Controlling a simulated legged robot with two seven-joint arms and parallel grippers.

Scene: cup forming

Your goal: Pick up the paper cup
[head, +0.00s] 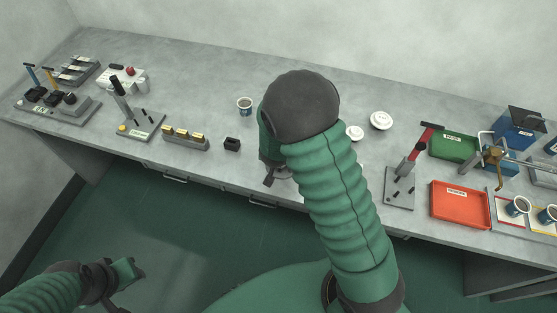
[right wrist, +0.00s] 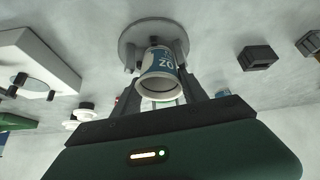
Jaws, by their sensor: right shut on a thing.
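The paper cup (right wrist: 160,68), white with a blue printed band, sits between the two fingers of my right gripper (right wrist: 157,55) in the right wrist view. The fingers are shut on its sides, and its round rim faces the camera. A round grey disc (right wrist: 128,42) lies just behind the cup; I cannot tell whether they touch. In the head view my right arm hides this cup and most of the gripper. My left gripper (head: 128,272) is low at the left, away from the bench; its jaw opening is unclear.
Another cup (head: 245,105) stands on the grey bench (head: 225,85), left of my right arm. A small black block (head: 232,144) is near the front edge. White round pieces (head: 381,120), a red-handled press (head: 408,165) and an orange tray (head: 460,204) are at right.

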